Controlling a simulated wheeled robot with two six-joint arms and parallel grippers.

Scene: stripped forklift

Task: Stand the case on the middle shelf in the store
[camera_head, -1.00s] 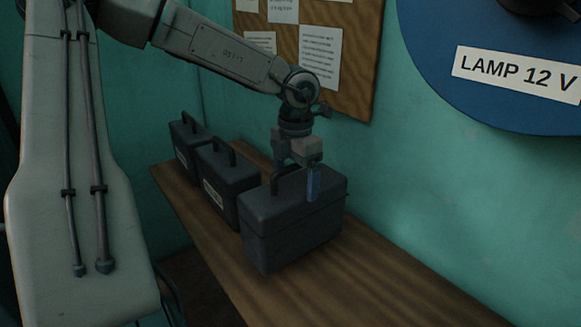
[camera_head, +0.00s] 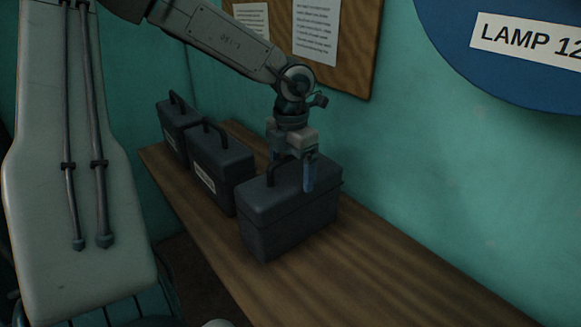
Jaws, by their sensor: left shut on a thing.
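A dark grey case (camera_head: 290,218) with a top handle stands upright at the near end of a row on a wooden shelf (camera_head: 340,285). My left gripper (camera_head: 292,180) is above the case's lid and shut on its handle. The fingers partly hide the handle. The case's underside is hidden, and I cannot tell whether it rests on the wood or is just above it. My right gripper is out of view.
Two similar dark cases, a middle one (camera_head: 222,165) with a white label and a far one (camera_head: 178,125), stand behind. A green wall (camera_head: 420,190) bounds the right side. The shelf is bare toward the lower right. A blue disc (camera_head: 480,40) labelled LAMP 12 hangs upper right.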

